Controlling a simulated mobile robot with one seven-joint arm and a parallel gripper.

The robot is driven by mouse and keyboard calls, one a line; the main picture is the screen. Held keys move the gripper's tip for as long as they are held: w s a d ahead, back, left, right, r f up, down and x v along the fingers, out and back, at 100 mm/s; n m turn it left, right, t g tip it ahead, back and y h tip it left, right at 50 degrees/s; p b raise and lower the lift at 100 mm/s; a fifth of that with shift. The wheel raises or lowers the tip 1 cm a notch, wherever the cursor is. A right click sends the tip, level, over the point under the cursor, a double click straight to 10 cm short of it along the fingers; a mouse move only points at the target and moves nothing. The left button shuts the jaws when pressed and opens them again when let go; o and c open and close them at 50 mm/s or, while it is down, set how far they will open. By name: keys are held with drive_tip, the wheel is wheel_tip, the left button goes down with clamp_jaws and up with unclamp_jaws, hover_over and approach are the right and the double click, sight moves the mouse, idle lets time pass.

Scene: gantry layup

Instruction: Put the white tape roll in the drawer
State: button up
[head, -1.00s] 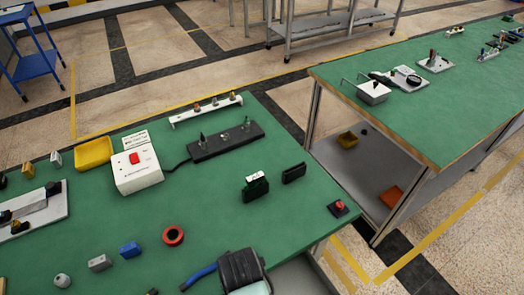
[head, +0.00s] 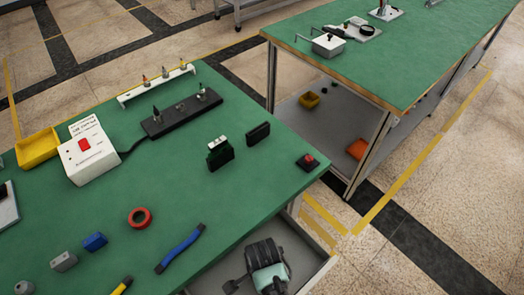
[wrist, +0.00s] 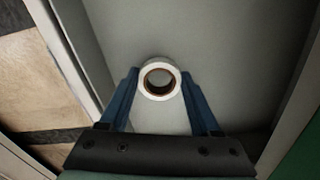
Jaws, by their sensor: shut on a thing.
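The white tape roll (wrist: 158,61), with a brown inner core, is held between the blue fingers of my gripper (wrist: 160,75) in the wrist view. In the head view the dark back of my gripper shows beyond the bench's front edge, low at the bottom; its fingertips and the roll are hidden there. Below the roll is the grey floor of the open drawer (wrist: 235,45), with pale walls at both sides. The drawer also shows in the head view (head: 294,238), beside the green bench top. The gap between roll and drawer floor cannot be judged.
The green bench (head: 185,205) holds a blue-handled tool (head: 181,248) near the edge, a red tape roll (head: 140,217), a blue block (head: 95,242), a white box with a red switch (head: 88,152) and a red button (head: 307,162). A second bench (head: 400,60) stands at the upper right.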

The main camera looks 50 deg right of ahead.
drive_tip(key=shift+f, duration=0.8)
drive_tip(key=shift+f, duration=0.2)
drive_tip(key=o, duration=1.3)
drive_tip(key=shift+r, duration=0.15)
